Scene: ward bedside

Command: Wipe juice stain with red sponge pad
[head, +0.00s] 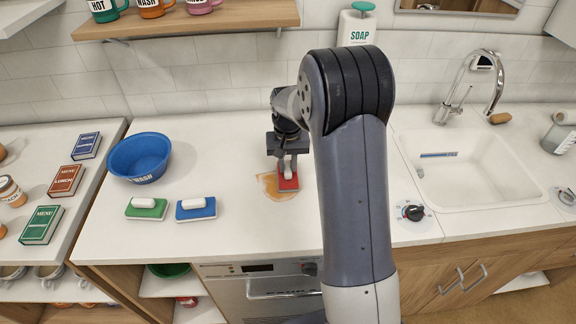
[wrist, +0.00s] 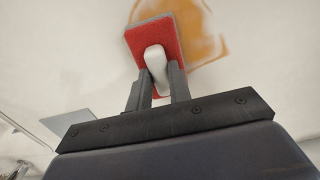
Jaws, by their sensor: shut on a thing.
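The red sponge pad (head: 288,184) with a white handle is at the counter beside my arm. In the wrist view the red pad (wrist: 142,40) lies between my fingertips. My gripper (wrist: 158,88) is shut on its white handle. The juice stain (head: 268,187) is an orange-brown smear on the white counter. The pad overlaps the right part of the stain in the head view. In the wrist view the stain (wrist: 213,45) curves out past one side of the pad. I cannot tell whether the pad touches the counter.
A green pad (head: 147,213) and a blue pad (head: 196,213) with white handles lie left of the stain. A blue bowl (head: 140,158) stands behind them. A sink (head: 470,175) is at the right. The counter in front of the stain is clear.

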